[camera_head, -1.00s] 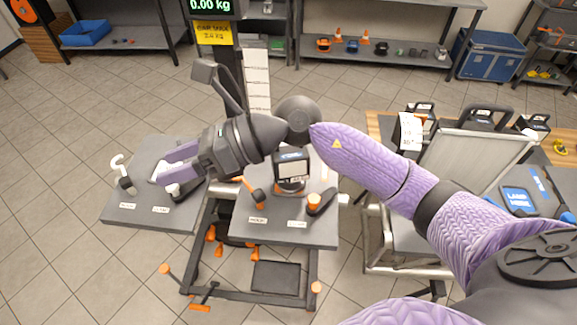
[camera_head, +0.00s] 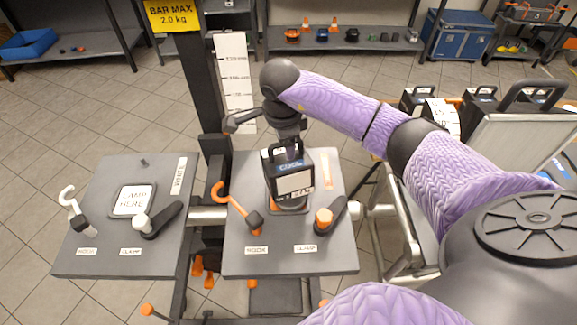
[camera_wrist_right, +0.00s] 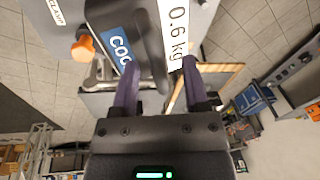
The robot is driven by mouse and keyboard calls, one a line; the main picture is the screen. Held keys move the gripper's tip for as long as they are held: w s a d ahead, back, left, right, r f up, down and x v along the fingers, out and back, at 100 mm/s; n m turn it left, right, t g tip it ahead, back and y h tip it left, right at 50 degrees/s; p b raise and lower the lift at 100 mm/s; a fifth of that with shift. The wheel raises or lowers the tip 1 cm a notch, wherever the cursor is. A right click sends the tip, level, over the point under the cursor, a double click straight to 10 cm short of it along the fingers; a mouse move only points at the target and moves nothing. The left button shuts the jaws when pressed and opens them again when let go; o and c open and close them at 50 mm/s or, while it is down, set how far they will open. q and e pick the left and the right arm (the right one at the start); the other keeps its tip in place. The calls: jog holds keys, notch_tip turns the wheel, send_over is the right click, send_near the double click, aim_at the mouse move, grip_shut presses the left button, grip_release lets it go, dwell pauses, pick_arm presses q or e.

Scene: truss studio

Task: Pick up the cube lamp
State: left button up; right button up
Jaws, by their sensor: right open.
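The cube lamp (camera_head: 290,183) is a black box with a top handle, a blue "COOL" label and a white panel. It stands on the grey right-hand plate. My right gripper (camera_head: 284,134) is open at the top of the lamp, by its handle. In the right wrist view, my open fingers (camera_wrist_right: 160,78) reach toward the lamp (camera_wrist_right: 128,45), whose "0.6 kg" label shows near the right finger. I cannot tell whether they touch it. My left gripper is out of view.
An orange hook (camera_head: 233,205) and an orange-knobbed clamp (camera_head: 326,219) flank the lamp. The left plate (camera_head: 100,262) holds a white hook, a clamp and an empty "LAMP HERE" pad (camera_head: 133,200). More black-handled lamps stand at the right. A dark post (camera_head: 191,85) rises behind the plates.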

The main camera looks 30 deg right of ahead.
jog(key=shift+f, duration=0.3)
jog(key=shift+w, duration=0.1)
grip_shut()
dwell(0.5)
dwell(0.4)
